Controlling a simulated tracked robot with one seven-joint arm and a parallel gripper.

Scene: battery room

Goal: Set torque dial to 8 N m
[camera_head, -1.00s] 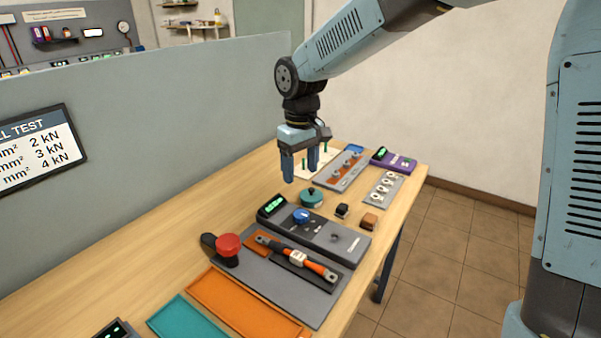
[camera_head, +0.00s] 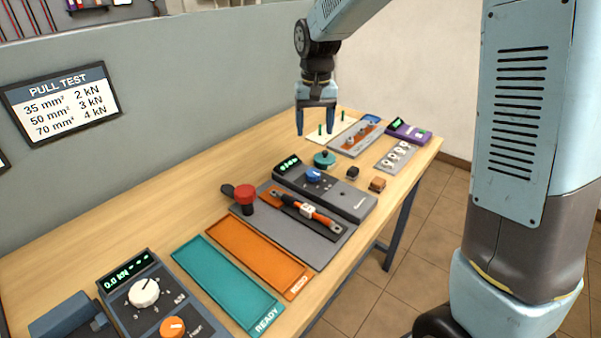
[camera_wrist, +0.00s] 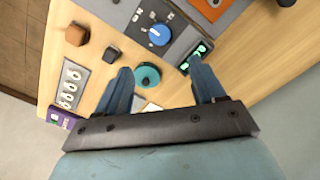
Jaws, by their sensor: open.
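The torque unit is a dark grey box (camera_head: 345,196) on the bench with a blue dial (camera_head: 313,175) and a small green display (camera_head: 287,164). The blue dial also shows in the wrist view (camera_wrist: 158,35), with printed marks around it too small to read. The green display (camera_wrist: 197,55) lies beside it there, its digits unclear. My gripper (camera_head: 316,133) hangs above the bench, fingers pointing down, near the back end of the box. In the wrist view my gripper (camera_wrist: 161,72) is open and empty, apart from the dial.
A teal round knob (camera_head: 324,160), a black block (camera_head: 352,172) and a brown block (camera_head: 377,184) stand near the box.

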